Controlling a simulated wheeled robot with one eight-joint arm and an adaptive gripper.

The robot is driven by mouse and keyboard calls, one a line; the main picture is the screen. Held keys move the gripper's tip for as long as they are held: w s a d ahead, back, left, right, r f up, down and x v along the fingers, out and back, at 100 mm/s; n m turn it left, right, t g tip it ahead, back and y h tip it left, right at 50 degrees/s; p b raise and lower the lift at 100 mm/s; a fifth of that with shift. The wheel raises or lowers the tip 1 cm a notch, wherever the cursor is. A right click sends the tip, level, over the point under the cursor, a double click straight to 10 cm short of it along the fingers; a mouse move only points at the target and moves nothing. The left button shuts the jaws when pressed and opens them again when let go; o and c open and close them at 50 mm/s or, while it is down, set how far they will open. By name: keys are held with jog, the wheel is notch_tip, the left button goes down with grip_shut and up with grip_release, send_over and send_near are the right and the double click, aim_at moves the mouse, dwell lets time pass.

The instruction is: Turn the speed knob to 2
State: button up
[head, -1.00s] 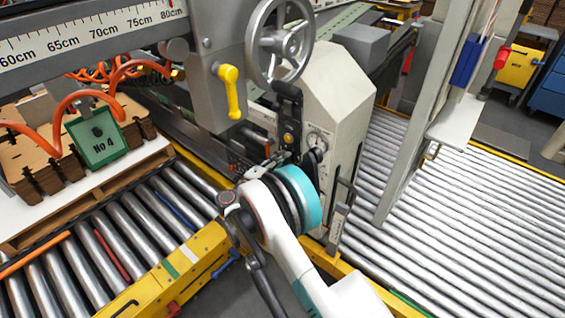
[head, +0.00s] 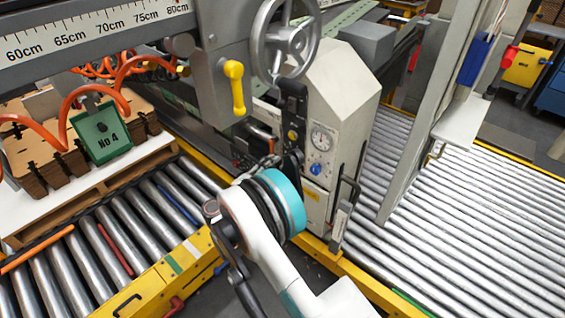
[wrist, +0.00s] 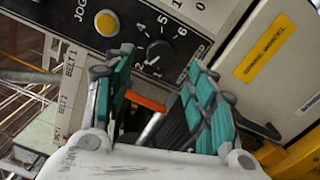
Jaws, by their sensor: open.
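The black speed knob (wrist: 159,52) sits on a dark panel at the top middle of the wrist view. White numbers ring it, with 5 and 4 above and lower numbers to its left. I cannot tell for sure which number it points at. My gripper (wrist: 158,68) is open, with its teal and black fingers left and right below the knob, and nothing is held between them. Whether a fingertip touches the panel is unclear. In the head view my arm hides the fingers and the speed knob.
A yellow button (wrist: 107,22) sits left of the knob. In the head view, the beige machine housing (head: 338,85) carries a gauge (head: 321,138) and a blue knob (head: 316,169). A handwheel (head: 287,38) and a yellow-handled lever (head: 235,88) stand above. Roller conveyors (head: 470,190) flank it.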

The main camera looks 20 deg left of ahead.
jog(key=shift+v, duration=2.7)
